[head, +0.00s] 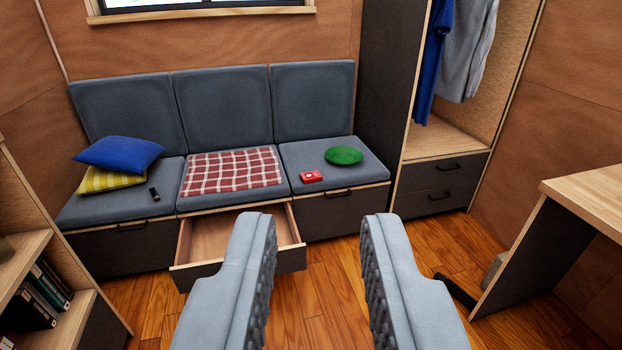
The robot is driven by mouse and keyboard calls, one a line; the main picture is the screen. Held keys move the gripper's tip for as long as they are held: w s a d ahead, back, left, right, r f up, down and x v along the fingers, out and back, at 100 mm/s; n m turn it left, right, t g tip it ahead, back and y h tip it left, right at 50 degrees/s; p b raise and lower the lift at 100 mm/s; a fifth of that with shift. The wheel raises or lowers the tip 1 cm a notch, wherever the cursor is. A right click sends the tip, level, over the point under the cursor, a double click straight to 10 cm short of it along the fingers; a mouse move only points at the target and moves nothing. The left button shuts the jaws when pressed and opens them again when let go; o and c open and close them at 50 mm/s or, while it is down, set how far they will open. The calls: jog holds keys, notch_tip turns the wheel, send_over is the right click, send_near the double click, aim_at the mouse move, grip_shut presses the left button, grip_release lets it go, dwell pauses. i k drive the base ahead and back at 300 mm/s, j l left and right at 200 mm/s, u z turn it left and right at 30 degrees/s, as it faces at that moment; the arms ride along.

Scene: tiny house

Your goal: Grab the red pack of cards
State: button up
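The red pack of cards (311,176) is a small red box with a pale mark on top. It lies on the right seat cushion (300,157) of the grey bench, near the front edge. My gripper (318,222) is open and empty in the lower middle of the view. Its two grey fingers are wide apart, and the pack shows beyond the gap between them, well ahead of the fingertips.
A green round item (344,155) lies right of the pack. A checked blanket (231,171) covers the middle seat. Below it, an open drawer (238,247) juts out over the floor. A wooden-topped desk (590,195) stands at the right. Wooden floor (335,300) is clear below the pack.

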aim_at(310, 176)
jog(key=i+l, duration=0.15)
jog(key=i, duration=0.4)
jog(key=i+l, duration=0.2)
jog(key=i, duration=0.35)
jog(key=i+l+u, duration=0.1)
jog(key=i, duration=0.45)
jog(key=i+l, duration=0.25)
jog(key=i, duration=0.25)
jog(key=i+l, duration=0.2)
jog(key=i, duration=0.35)
